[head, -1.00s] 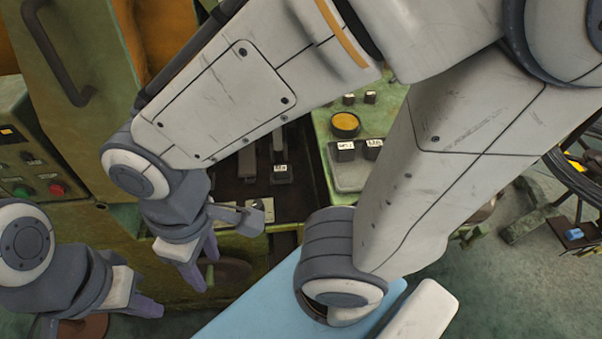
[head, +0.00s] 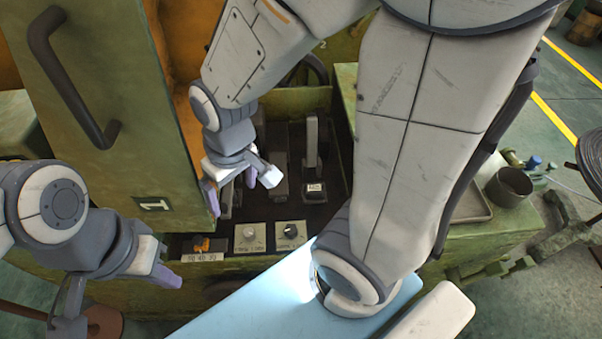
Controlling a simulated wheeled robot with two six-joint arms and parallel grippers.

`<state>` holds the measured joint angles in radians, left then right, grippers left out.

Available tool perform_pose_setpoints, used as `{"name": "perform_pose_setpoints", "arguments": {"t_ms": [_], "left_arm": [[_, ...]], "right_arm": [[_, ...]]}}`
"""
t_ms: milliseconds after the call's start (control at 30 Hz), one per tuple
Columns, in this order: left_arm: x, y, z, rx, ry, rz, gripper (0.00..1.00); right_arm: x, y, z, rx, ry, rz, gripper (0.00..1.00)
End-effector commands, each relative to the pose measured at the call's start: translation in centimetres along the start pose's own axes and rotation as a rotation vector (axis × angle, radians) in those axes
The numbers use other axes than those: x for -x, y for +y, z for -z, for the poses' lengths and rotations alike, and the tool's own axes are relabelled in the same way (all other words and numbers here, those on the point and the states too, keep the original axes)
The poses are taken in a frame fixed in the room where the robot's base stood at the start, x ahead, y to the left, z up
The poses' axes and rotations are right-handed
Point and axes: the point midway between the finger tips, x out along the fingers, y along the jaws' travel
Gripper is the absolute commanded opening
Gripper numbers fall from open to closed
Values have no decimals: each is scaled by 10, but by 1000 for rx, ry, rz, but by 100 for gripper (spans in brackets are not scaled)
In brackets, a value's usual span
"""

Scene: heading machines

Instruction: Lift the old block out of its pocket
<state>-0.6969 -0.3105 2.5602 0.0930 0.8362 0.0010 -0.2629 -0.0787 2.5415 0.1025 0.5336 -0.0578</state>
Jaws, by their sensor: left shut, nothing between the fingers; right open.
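A dark block with a small white label (head: 315,197) sits in the dark recessed bed (head: 325,216) of the green machine, at the foot of a tall grey bar. I cannot read its label or tell whether it is the old block. My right gripper (head: 214,194) is open and empty over the left side of the bed, close to the door's edge and left of the labelled block. It hides part of the bed beneath it. My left gripper (head: 163,277) is shut and empty, low at the left in front of the machine.
The open green door (head: 100,70) with a dark handle stands just left of my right gripper. A panel with two knobs (head: 270,236) borders the bed's front. A grey tray (head: 472,204) and dark cup (head: 510,186) lie right, partly beyond my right arm.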

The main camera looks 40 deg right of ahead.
Motion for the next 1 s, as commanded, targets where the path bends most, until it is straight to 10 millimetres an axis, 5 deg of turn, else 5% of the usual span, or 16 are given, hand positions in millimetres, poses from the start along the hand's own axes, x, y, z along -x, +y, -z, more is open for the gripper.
{"name": "perform_pose_setpoints", "arguments": {"t_ms": [200, 433, 600, 1000], "left_arm": [[0, 0, 0, 0, 0, 0, 0], [0, 0, 0, 0, 0, 0, 0], [-2, 0, 0, 0, 0, 0, 0], [-44, -3, -2, -2, 0, 0, 0]], "right_arm": [[-70, 122, 27, -403, 40, -32, 98], [-131, 227, -9, -692, 40, -125, 98], [-150, 255, -31, -770, 27, -166, 98], [-200, 264, -35, -774, 26, -170, 98]]}}
